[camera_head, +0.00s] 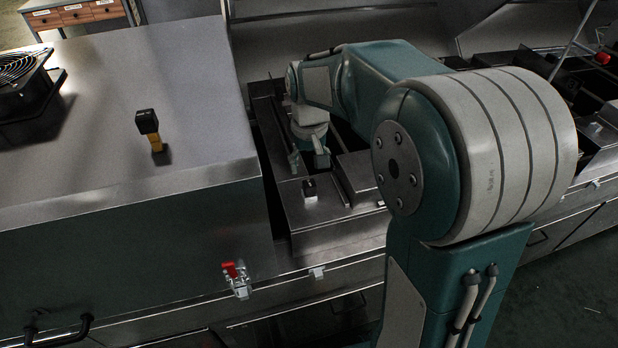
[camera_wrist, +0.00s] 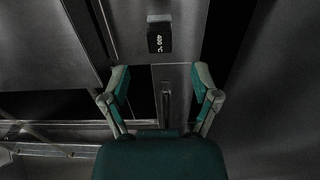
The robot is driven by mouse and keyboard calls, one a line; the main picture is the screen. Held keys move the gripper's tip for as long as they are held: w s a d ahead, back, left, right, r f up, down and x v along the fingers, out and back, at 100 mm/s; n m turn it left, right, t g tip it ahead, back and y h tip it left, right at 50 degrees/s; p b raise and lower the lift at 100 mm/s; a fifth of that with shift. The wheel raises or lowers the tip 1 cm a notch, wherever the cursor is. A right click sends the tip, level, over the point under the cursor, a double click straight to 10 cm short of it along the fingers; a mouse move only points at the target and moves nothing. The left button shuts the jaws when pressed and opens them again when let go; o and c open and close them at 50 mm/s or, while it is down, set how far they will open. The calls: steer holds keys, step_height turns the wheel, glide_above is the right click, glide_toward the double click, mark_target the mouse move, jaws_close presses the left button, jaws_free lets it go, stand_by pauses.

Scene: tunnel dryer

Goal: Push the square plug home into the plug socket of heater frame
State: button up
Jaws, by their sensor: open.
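A small black square block, which looks like the square plug (camera_wrist: 159,40), bears the marking "400 °C" in the wrist view. It also shows in the head view (camera_head: 309,185), standing on a pale metal piece, likely the plug socket (camera_head: 310,198), on the metal heater frame (camera_head: 345,218). I cannot tell how deep the plug sits. My gripper (camera_head: 308,160) is open, its fingers pointing down just behind the plug. In the wrist view my gripper (camera_wrist: 161,79) is empty, and the plug lies beyond the gap between its fingertips, apart from both.
A large metal hood (camera_head: 130,110) on the left carries a black-and-yellow upright piece (camera_head: 150,128) and a black fan (camera_head: 25,90). A latch with a red tip (camera_head: 236,280) is on its front. Dark gaps and rails lie around the frame. A wooden drawer unit (camera_head: 75,15) stands far back.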

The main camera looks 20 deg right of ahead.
mark_target(309, 183)
step_height(309, 183, up, 6)
steer(key=shift+f, duration=0.2)
stand_by(0.4)
